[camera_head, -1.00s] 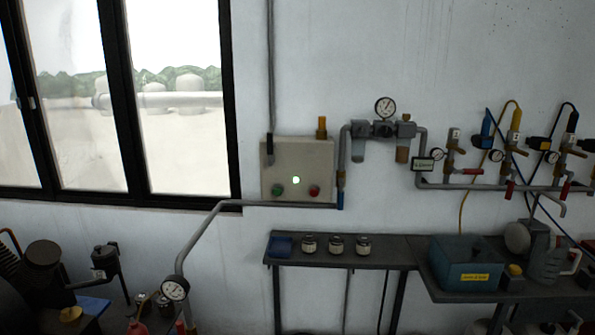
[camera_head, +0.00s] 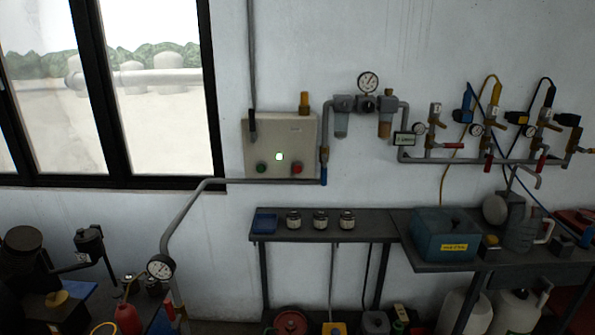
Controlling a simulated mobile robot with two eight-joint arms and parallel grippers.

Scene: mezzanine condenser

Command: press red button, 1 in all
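The red button (camera_head: 297,168) is at the lower right of a beige control box (camera_head: 284,135) mounted on the wall. A green button (camera_head: 261,168) is at the box's lower left. Neither of my grippers is in view.
A dark shelf (camera_head: 375,227) below the box holds a blue tray (camera_head: 264,223) and several small jars. A teal box (camera_head: 445,235) stands on the bench at right. A gauge (camera_head: 160,267) and machinery are at lower left.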

